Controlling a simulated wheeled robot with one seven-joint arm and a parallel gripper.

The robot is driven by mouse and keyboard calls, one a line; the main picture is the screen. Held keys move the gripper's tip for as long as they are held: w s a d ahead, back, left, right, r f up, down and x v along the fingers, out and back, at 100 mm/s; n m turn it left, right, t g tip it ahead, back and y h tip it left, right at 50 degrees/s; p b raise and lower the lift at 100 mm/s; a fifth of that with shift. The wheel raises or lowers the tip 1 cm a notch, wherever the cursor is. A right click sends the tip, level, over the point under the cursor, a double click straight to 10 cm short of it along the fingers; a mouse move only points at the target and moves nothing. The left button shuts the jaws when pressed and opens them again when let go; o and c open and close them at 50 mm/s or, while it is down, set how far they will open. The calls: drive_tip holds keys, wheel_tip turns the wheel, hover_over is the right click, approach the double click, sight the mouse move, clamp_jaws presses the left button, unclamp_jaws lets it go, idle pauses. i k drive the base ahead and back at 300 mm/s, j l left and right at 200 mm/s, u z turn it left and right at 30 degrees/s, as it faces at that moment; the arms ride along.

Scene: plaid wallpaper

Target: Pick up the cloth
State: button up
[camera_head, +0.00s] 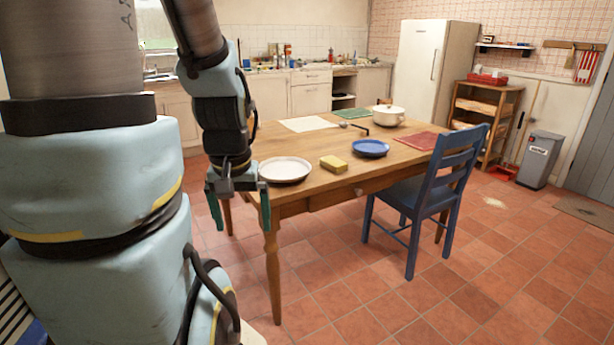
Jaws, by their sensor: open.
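Several flat cloths or mats lie on the wooden table (316,185): a cream one (308,124) at the back left, a green one (352,114) at the back, and a dark red one (418,141) at the right. I cannot tell which is the task's cloth. A red-and-white striped cloth (587,66) also hangs on the far right wall. My gripper (239,208) is open and empty, pointing down at the table's near left corner, apart from all of these.
On the table are a white plate (285,170), a yellow sponge (334,163), a blue plate (370,148), and a white pot (387,116). A blue chair (441,170) stands at its right. Tiled floor (490,275) is clear at the front right.

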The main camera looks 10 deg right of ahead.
sight(333, 164)
drive_tip(key=u, duration=0.3)
drive_tip(key=i+l+u, duration=0.1)
drive_tip(key=l+u, duration=0.7)
drive_tip(key=u, duration=0.15)
drive_tip(key=l+u, duration=0.1)
drive_tip(key=l, duration=0.5)
drive_tip(key=l+u, duration=0.1)
drive_tip(key=l, duration=0.5)
drive_tip(key=k+l+u, duration=0.1)
drive_tip(key=l, duration=0.5)
drive_tip(key=k+l, duration=0.1)
drive_tip(key=l, duration=0.5)
drive_tip(key=u, duration=0.05)
